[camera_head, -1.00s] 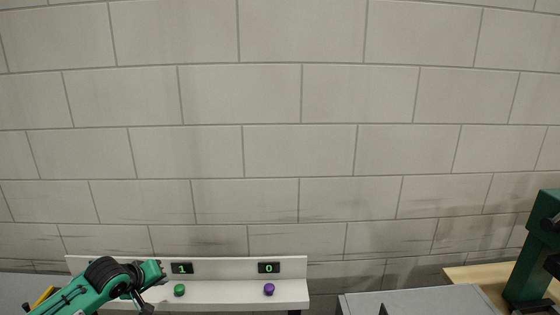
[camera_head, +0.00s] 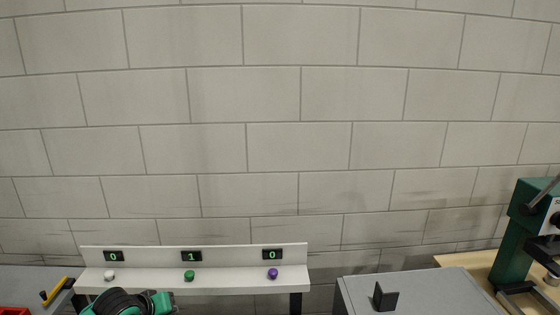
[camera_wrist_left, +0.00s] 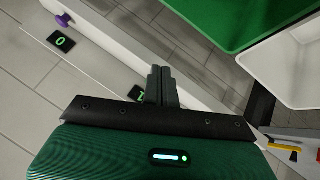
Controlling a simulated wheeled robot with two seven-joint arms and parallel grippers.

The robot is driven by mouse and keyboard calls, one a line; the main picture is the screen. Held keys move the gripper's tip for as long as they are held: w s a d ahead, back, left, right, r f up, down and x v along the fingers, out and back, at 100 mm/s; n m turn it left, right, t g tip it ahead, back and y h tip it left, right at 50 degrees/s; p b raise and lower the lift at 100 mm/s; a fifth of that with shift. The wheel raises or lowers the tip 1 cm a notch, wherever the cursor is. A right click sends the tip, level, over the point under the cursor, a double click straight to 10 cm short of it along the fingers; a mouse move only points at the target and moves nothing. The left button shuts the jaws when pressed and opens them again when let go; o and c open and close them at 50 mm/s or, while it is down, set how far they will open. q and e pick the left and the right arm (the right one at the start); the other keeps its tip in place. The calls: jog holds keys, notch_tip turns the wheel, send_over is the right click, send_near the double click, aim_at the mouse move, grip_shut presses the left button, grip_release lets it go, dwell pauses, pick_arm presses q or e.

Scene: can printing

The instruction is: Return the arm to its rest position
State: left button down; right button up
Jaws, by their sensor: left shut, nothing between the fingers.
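My left arm (camera_head: 125,303) shows at the lower left in the head view, in front of the white button shelf; its gripper is not clear there. In the left wrist view my left gripper (camera_wrist_left: 161,84) has its two dark fingers together, with nothing between them. The fingers partly cover a display there. My right arm and gripper are not in view.
The white shelf (camera_head: 225,284) carries a white button (camera_head: 109,275), a green button (camera_head: 189,275) and a purple button (camera_head: 272,273), under displays reading 0, 1, 0. A grey box (camera_head: 430,290) and a green machine (camera_head: 518,245) stand to the right.

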pick_arm(q)
jog(key=s+d+f+m+g, duration=0.1)
jog(key=s+d+f+m, duration=0.15)
jog(key=s+d, duration=0.2)
jog(key=s+d+f+m, duration=0.1)
jog(key=s+d+f, duration=0.25)
jog(key=s, duration=0.25)
jog(key=s+a+f+m+g+y, duration=0.1)
jog(key=s+f+g, duration=0.1)
jog(key=s, duration=1.1)
jog(key=s+a+f+m+g+y, duration=0.1)
jog(key=s+m+g, duration=0.1)
jog(key=s, duration=1.1)
notch_tip(320, 180, down, 32)
jog(key=s+g, duration=0.1)
jog(key=s+a+f, duration=0.1)
jog(key=s+f, duration=0.8)
jog(key=s+a+f+g, duration=0.1)
jog(key=s+a+f, duration=0.1)
jog(key=s+f, duration=0.8)
jog(key=shift+a+f+y, duration=0.2)
jog(key=shift+a+y, duration=0.1)
jog(key=shift+y, duration=0.1)
